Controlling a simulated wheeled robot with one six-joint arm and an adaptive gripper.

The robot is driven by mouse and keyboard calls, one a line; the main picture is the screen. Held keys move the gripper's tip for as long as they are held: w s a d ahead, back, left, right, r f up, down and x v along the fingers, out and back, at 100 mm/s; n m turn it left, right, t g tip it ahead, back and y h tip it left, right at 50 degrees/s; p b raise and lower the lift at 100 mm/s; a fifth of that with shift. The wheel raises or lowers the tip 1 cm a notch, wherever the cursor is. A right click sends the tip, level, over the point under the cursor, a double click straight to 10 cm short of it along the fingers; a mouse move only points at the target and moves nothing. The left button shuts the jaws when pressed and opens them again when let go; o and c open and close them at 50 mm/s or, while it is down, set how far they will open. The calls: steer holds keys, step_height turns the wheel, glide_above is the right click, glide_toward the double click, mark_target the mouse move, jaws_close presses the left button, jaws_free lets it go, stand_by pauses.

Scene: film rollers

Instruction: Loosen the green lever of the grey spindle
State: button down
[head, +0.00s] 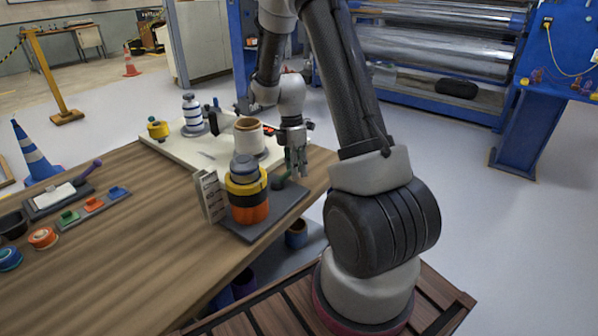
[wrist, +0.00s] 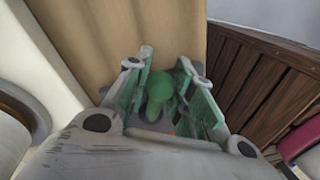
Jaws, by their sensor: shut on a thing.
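The grey spindle (head: 243,165) stands upright near the table's right edge, with yellow and orange rolls around it. The green lever (head: 280,183) sticks out low on its right side, above a dark base plate (head: 262,225). My gripper (head: 297,170) points down beside the stack, at the lever. In the wrist view the lever's rounded green end (wrist: 160,92) lies between the green-padded fingers, and my gripper (wrist: 167,72) is shut on it. The lever's root is hidden there.
A small card stand (head: 209,196) stands left of the stack. A cream roll (head: 249,137) and a striped bottle-like spindle (head: 191,112) stand on a pale board behind. Trays and tape rolls (head: 42,238) lie at the left. The table's middle front is clear.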

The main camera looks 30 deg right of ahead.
steer(key=shift+w+n+h, duration=0.3)
steer(key=shift+w+n, duration=0.5)
steer(key=shift+n, duration=0.3)
steer(key=c, duration=1.2)
jaws_free()
steer(key=shift+r, duration=0.1)
steer(key=r, duration=0.4)
steer(key=w+r, duration=0.1)
steer(key=r, duration=0.2)
steer(key=w+r, duration=0.1)
steer(key=r, duration=0.3)
steer(key=shift+w+a+r, duration=0.15)
steer(key=shift+r, duration=0.2)
